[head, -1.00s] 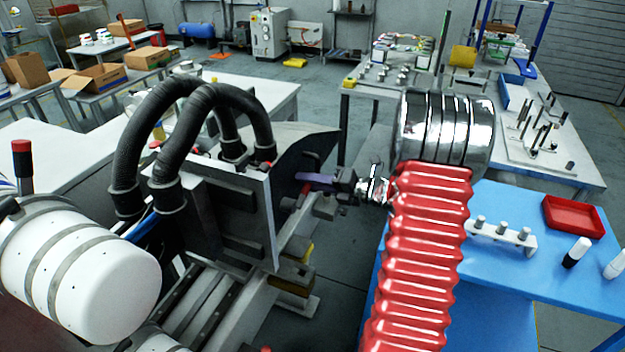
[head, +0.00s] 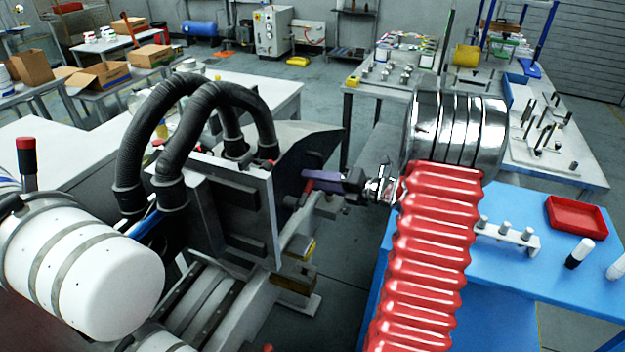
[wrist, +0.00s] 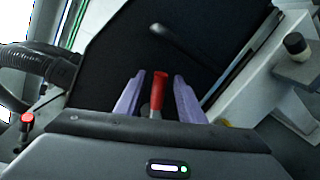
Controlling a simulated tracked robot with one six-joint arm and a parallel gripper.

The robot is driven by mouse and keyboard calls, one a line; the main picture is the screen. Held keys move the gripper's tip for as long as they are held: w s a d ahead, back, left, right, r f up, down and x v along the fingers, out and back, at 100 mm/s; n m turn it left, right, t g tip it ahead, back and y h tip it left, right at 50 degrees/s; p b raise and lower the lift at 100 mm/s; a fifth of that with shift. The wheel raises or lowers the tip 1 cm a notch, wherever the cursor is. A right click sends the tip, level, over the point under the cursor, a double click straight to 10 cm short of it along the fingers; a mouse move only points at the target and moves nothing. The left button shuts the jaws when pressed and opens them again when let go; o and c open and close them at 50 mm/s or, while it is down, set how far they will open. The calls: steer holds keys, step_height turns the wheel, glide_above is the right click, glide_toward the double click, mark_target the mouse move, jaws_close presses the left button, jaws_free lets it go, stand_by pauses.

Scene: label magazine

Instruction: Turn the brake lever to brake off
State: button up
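A red-handled lever (wrist: 157,95), which I take for the brake lever, shows in the wrist view in front of a dark panel. The purple fingers of my gripper (wrist: 158,78) stand apart, one on each side of the red handle, with a gap visible on both sides. In the head view my gripper (head: 305,177) is beside the dark panel of the machine (head: 262,215), and a bit of red (head: 309,186) shows at its fingers. The lever's base is mostly hidden. I see no readable brake markings.
Another red-tipped lever (wrist: 26,122) shows at left in the wrist view. Thick black hoses (head: 150,130) arch over the machine. A blue table (head: 500,270) with a red tray (head: 575,216) stands at right, and a grey bench (head: 550,165) behind it.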

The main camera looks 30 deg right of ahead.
steer(key=v, duration=1.2)
steer(key=shift+s, duration=0.1)
